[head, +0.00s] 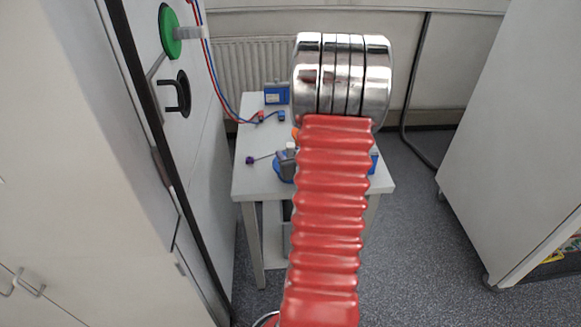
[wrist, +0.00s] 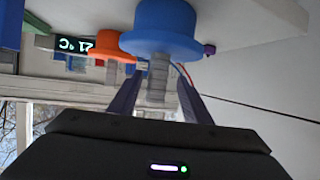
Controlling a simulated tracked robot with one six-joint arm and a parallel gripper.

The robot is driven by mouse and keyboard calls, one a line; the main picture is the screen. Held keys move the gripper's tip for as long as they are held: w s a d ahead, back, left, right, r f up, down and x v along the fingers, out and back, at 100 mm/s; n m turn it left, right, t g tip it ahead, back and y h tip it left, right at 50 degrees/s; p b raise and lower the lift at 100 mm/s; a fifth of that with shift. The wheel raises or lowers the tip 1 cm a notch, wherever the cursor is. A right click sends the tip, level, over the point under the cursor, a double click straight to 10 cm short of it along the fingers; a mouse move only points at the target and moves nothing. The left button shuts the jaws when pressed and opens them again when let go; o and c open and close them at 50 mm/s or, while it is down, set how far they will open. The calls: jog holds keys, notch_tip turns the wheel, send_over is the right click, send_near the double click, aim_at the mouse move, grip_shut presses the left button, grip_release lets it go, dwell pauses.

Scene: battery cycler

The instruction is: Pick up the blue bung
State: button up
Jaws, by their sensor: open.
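The blue bung (wrist: 165,32) stands on the white table on its wide blue head, with its grey threaded shank rising from it; the wrist view shows this upside down. My gripper (wrist: 159,78) is open, with one finger on each side of the shank and nothing held. Gaps show between the shank and both fingers. In the head view, only part of the blue bung (head: 281,172) shows on the table, low behind a grey part that looks like my gripper. My red-sleeved arm hides much of that area.
A purple-ended rod (head: 251,160) lies on the white table (head: 250,185). A blue box (head: 277,94) and red and blue cables are at the back. A green bung (head: 170,32) sits in the left cabinet wall.

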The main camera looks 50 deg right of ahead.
jog(key=shift+d+x, duration=0.2)
jog(key=shift+x, duration=2.45)
jog(key=shift+s, duration=0.2)
jog(key=shift+c, duration=0.6)
grip_shut()
